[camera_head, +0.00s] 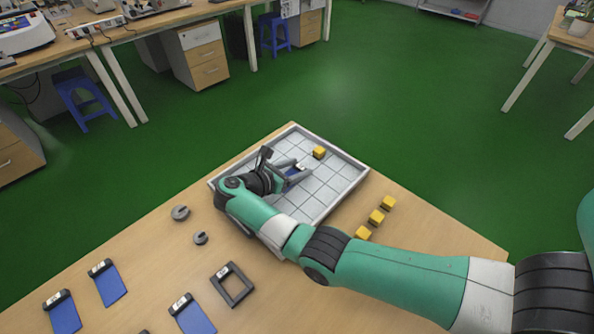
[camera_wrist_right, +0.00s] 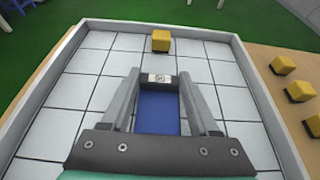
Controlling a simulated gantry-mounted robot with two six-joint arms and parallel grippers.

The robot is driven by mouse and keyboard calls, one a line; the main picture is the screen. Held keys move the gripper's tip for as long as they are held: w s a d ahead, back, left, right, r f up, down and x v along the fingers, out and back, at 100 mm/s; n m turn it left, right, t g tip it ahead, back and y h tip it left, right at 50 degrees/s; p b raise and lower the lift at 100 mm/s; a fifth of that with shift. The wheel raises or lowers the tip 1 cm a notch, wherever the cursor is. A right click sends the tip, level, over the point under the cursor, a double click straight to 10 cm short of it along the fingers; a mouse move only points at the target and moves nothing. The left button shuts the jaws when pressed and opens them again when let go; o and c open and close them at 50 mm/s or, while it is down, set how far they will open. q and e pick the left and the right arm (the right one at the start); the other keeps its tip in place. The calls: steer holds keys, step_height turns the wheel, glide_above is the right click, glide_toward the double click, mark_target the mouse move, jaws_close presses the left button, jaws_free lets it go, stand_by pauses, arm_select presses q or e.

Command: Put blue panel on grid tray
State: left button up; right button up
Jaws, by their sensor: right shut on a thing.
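The grid tray (camera_head: 340,172) is a white gridded tray with a raised grey rim on the wooden table; it also fills most of the right wrist view (camera_wrist_right: 88,62). My right gripper (camera_head: 302,168) is over the tray. It is shut on a blue panel (camera_head: 293,174) with a dark end bearing a white label; the panel shows between the fingers in the right wrist view (camera_wrist_right: 159,112). I cannot tell whether the panel touches the tray surface. A yellow cube (camera_head: 319,152) sits in the tray beyond the gripper. My left gripper is not in view.
Several blue panels (camera_head: 110,284) lie at the table's front left. Two grey round parts (camera_head: 180,212) and a dark square frame (camera_head: 232,285) lie near the tray. Yellow cubes (camera_head: 376,216) stand in a row right of the tray.

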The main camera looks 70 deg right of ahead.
steer(key=shift+w+f, duration=0.1)
steer(key=shift+f, duration=0.05)
steer(key=o, duration=1.3)
steer(key=shift+o, duration=0.2)
steer(key=shift+r, duration=0.4)
steer(key=v, duration=1.2)
steer(key=shift+f, duration=0.25)
